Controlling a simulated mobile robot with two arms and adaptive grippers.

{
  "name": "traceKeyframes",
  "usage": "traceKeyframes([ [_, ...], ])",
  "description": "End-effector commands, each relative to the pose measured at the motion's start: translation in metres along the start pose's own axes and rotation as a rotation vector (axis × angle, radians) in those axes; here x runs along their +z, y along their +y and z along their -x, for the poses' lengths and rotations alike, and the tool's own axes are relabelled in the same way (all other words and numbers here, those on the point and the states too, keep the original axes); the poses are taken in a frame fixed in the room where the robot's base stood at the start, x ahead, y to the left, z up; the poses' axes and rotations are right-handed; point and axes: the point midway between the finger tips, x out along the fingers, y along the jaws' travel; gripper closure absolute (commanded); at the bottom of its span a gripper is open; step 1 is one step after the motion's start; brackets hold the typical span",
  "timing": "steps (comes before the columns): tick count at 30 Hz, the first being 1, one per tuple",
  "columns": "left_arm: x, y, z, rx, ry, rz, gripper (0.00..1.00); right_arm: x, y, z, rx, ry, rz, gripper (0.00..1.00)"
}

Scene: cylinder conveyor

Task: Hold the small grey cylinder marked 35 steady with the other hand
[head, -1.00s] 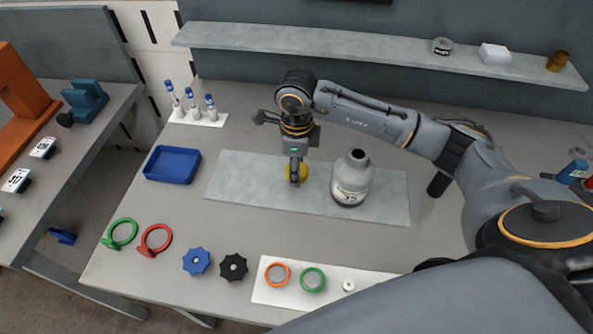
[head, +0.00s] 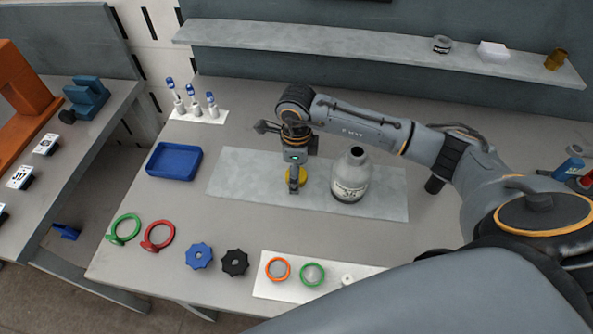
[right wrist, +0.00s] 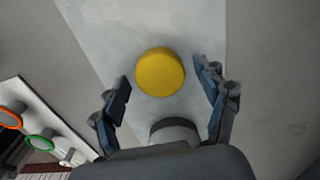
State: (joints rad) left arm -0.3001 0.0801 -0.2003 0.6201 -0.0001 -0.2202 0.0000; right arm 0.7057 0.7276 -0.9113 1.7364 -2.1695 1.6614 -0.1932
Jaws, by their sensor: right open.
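The small grey cylinder (head: 349,183) stands upright on the pale grey mat (head: 390,203), with a dark neck and a label whose number I read as 35, not quite sharply. A yellow round cap (right wrist: 160,72) lies on the mat to the left of the cylinder; in the head view it is partly hidden behind my gripper. My right gripper (head: 294,184) is above the yellow cap. In the right wrist view its fingers (right wrist: 168,95) are spread apart, one to each side of the cap, with nothing held. My left gripper is not in view.
A blue tray (head: 174,177) lies left of the mat. Green and red rings, a blue knob (head: 199,256), a black knob (head: 235,262) and a white strip (head: 265,291) with rings lie along the front. Small bottles (head: 196,106) stand at the back left.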

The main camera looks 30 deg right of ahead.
Motion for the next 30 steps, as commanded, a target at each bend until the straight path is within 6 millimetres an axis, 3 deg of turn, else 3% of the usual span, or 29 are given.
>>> traceKeyframes([
  [5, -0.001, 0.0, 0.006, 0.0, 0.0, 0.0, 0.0, 0.0, 0.0, 0.006, 0.0, 0.0, 0.0, 0.26],
  [8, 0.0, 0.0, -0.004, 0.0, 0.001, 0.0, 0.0, 0.001, -0.001, 0.016, -0.003, -0.004, 0.0, 0.26],
  [21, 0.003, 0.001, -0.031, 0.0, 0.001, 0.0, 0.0, 0.001, -0.001, 0.104, -0.004, -0.003, 0.0, 0.26],
  [30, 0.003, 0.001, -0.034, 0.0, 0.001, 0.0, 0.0, 0.0, 0.0, 0.123, 0.0, 0.001, 0.0, 0.26],
])
